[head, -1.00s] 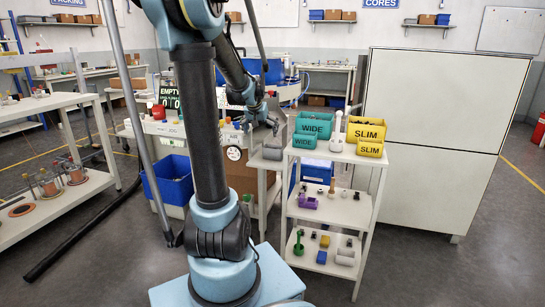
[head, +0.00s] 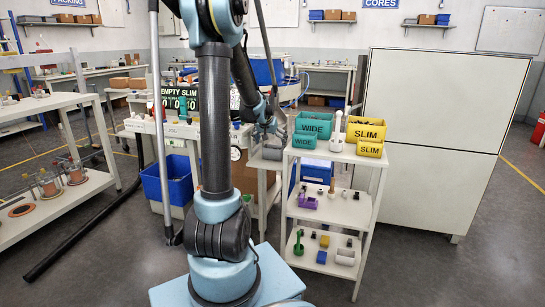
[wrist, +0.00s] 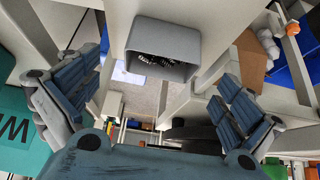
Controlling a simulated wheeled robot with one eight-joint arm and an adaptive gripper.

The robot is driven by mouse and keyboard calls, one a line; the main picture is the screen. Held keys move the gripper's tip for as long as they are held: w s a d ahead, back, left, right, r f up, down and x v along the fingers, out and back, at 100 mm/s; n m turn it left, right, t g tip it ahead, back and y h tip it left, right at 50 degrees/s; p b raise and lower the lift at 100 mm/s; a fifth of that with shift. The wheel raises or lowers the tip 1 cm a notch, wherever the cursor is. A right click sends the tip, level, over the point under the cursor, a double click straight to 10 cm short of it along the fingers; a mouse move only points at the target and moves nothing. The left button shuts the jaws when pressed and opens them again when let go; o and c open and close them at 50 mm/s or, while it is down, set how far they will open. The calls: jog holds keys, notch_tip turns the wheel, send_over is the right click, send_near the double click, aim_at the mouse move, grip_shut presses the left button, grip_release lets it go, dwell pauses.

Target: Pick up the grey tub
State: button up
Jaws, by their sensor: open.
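The grey tub (wrist: 165,50) shows at the upper middle of the wrist view, with small dark pieces inside it. In the head view the grey tub (head: 272,153) sits on a narrow white stand, left of the white shelf rack, partly hidden by my arm. My gripper (wrist: 160,88) is open, its blue-padded fingers spread wide to the left and right of the tub in the wrist view. Nothing is between the fingers that I can see touching them. In the head view my gripper (head: 270,128) hangs just above the tub, its fingertips hard to make out.
A green WIDE bin (head: 312,126) and a yellow SLIM bin (head: 366,131) stand on the rack's top shelf, right of my gripper. A white funnel-like piece (head: 337,135) stands between them. A blue crate (head: 166,180) lies lower left. A large white cabinet (head: 440,120) stands right.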

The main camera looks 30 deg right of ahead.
aim_at(273, 151)
jog(key=shift+w+x, duration=0.2)
jog(key=shift+x, duration=4.1)
jog(key=shift+a, duration=0.15)
jog(key=c, duration=1)
